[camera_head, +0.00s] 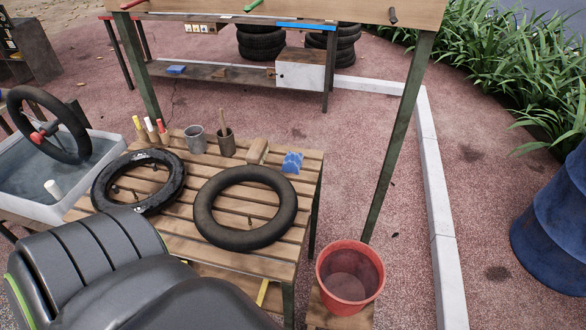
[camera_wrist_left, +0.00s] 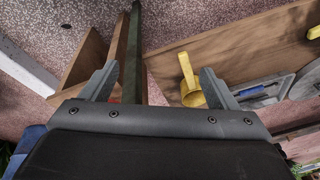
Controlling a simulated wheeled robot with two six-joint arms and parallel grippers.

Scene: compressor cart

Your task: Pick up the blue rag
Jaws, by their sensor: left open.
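A small blue patterned cloth, which looks like the blue rag (camera_head: 292,162), lies on the far right corner of the slatted wooden table (camera_head: 312,178) in the head view. It lies just right of a wooden block (camera_head: 257,151). My left gripper shows in the left wrist view with its two grey fingers (camera_wrist_left: 160,88) wide apart and nothing between them. No fingers show in the head view, and the rag is not seen in the wrist view. My right gripper is in neither view.
The table bears two tyres (camera_head: 245,208) (camera_head: 138,182), a metal cup (camera_head: 196,139) and a brush pot (camera_head: 226,144). A red bucket (camera_head: 349,278) stands right of it. A green post (camera_head: 398,130) rises behind the bucket. The wrist view shows a yellow object (camera_wrist_left: 190,78) on wood.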

